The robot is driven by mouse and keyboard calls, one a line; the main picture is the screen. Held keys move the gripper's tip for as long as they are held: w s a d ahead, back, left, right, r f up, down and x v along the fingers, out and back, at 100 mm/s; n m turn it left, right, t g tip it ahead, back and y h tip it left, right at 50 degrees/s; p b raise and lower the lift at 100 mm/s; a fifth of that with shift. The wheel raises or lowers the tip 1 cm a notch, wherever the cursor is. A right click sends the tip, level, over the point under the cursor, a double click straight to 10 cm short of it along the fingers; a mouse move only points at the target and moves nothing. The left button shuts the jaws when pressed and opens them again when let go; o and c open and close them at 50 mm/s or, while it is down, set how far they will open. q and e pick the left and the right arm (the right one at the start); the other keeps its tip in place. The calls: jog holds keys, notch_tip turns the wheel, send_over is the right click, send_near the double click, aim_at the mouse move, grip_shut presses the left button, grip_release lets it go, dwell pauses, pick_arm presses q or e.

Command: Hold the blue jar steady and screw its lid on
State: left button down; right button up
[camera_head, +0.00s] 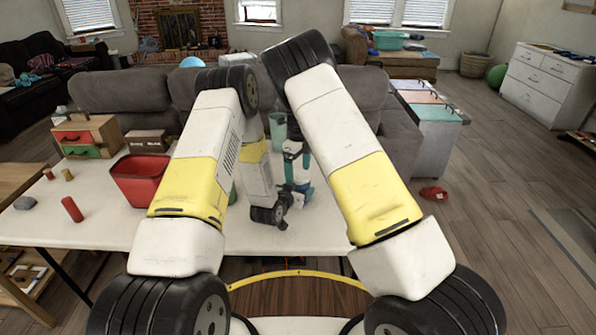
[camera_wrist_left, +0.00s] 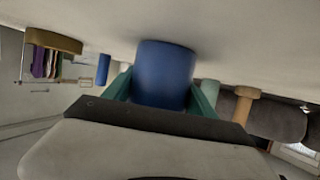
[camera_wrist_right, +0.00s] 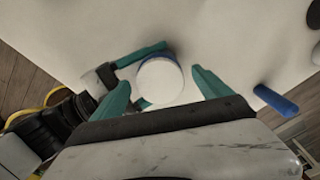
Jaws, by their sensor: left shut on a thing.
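The blue jar (camera_wrist_left: 163,75) stands on the white table in the left wrist view, between the teal fingers of my left gripper (camera_wrist_left: 161,90), which is shut on its sides. In the right wrist view a round white disc (camera_wrist_right: 160,81) with a thin blue edge shows on top of the jar; whether it is the lid or the jar's own top I cannot tell. My right gripper (camera_wrist_right: 163,78) is open above it, one finger on each side, with a visible gap at the right. In the head view my right gripper (camera_head: 297,166) points down over the table and the jar is mostly hidden.
A blue cylinder (camera_wrist_right: 276,100) is to the right in the right wrist view. A teal cup (camera_head: 278,131) stands behind my grippers.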

jog(key=shift+r, duration=2.25)
jog(key=shift+n, duration=0.3)
jog(key=shift+c, duration=0.4)
